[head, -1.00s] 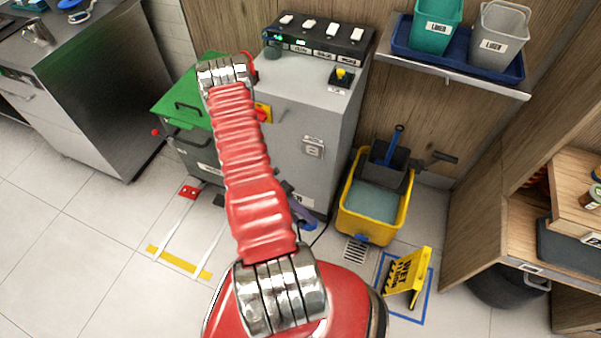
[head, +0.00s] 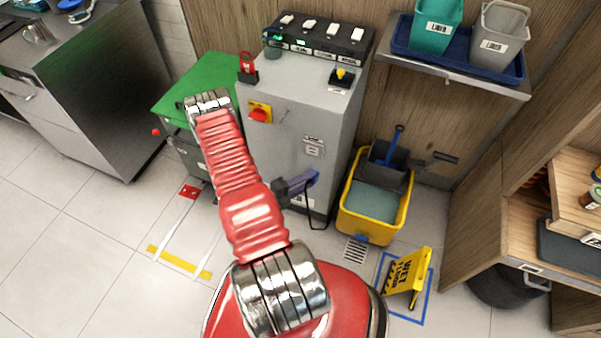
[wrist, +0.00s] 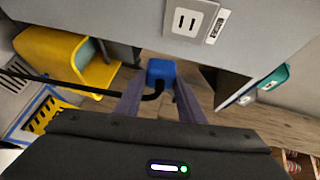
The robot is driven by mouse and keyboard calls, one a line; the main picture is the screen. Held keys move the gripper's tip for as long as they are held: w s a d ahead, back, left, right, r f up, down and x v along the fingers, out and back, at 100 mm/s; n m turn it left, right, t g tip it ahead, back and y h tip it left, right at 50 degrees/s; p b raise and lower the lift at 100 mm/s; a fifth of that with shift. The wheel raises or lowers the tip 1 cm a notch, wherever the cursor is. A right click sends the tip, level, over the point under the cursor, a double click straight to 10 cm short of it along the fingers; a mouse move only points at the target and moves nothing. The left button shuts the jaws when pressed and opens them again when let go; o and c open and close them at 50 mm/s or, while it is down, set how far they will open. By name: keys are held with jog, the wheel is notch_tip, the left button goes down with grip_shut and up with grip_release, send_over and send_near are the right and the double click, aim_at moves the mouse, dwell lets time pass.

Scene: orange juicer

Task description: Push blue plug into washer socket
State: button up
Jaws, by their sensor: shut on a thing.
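The blue plug (wrist: 161,71) is between the two fingertips of my gripper (wrist: 159,80), with its black cord trailing left in the wrist view. My gripper (head: 312,176) is shut on it, in front of the grey washer cabinet's lower front. I cannot clearly tell the plug from the fingers in the head view. The washer socket (head: 313,149), a pale plate with two slots, is on the cabinet front, above my gripper in the head view. The socket also shows in the wrist view (wrist: 187,21), above and right of the plug. Plug and socket are apart.
A yellow mop bucket (head: 368,207) stands right of the cabinet, and a yellow wet-floor sign (head: 408,277) stands in front of it. The cord (head: 325,222) hangs below my gripper. A red rotary switch (head: 259,113) is on the cabinet's upper left. Open floor lies at left.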

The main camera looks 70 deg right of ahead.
jog(key=w+h, duration=0.1)
jog(key=w+d+r+n+t+h, duration=0.1)
jog(key=w+h, duration=0.1)
jog(key=shift+d+r+t, duration=0.15)
jog(key=shift+r+t, duration=0.05)
jog(key=shift+t, duration=0.1)
jog(key=shift+d, duration=0.2)
jog(key=d, duration=0.5)
jog(key=shift+s+d, duration=0.2)
jog(key=shift+s, duration=0.1)
jog(key=shift+d, duration=0.5)
dwell(2.5)
jog(key=o, duration=1.1)
jog(key=shift+c, duration=0.2)
jog(key=shift+w, duration=0.1)
